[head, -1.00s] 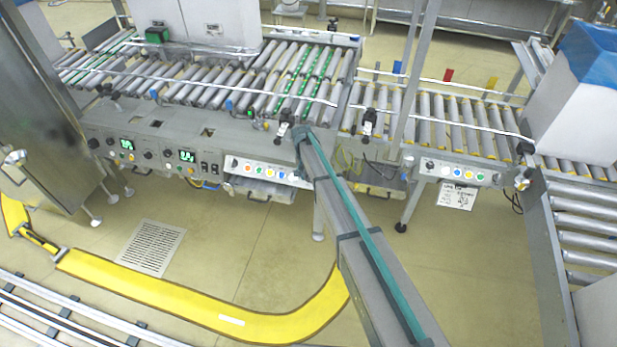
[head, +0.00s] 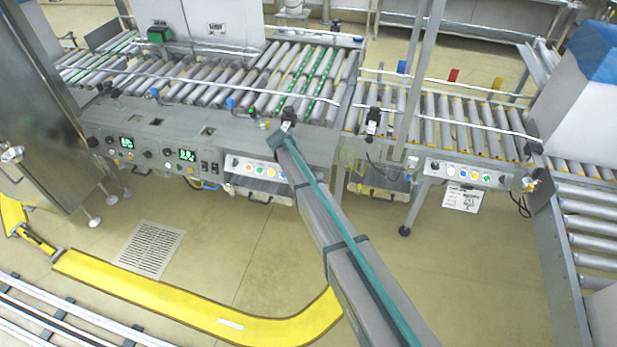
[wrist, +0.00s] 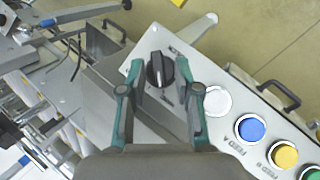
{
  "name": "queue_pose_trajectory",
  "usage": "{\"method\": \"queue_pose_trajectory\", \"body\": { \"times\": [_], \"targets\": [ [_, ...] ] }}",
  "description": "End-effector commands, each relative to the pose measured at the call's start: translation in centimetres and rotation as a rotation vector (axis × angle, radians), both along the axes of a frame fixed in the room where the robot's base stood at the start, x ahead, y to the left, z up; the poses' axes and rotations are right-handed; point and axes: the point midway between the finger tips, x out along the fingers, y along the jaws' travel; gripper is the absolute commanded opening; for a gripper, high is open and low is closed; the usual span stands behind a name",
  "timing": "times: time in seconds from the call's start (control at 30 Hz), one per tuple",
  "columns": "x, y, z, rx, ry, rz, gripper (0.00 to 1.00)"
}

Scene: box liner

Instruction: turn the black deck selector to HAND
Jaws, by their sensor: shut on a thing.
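The black deck selector (wrist: 159,70) is a round knob with a raised grip and a pale pointer line, on a light grey button panel (wrist: 236,100) in the wrist view. I cannot read the selector's position labels.
White, blue (wrist: 251,128), yellow (wrist: 284,155) and green buttons sit beside the selector on the panel. A black handle (wrist: 279,95) lies beyond the panel's edge. Roller conveyors (head: 300,85) run behind the panel. The floor in front is open, with a yellow curved strip (head: 180,302).

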Motion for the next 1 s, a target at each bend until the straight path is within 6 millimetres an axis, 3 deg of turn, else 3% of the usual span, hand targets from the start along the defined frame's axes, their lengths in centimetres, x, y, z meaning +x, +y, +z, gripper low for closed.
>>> {"method": "queue_pose_trajectory", "body": {
  "times": [0.43,0.47,0.5,1.0],
  "targets": [
    [0.04,-0.34,0.12,-0.014,0.001,0.008,0.0],
    [0.04,-0.34,0.12,-0.014,0.001,0.008,0.35],
    [0.05,-0.33,0.12,-0.014,0.0,0.008,0.41],
    [0.02,-0.02,0.17,-0.009,0.001,0.008,0.41]
  ]
}}
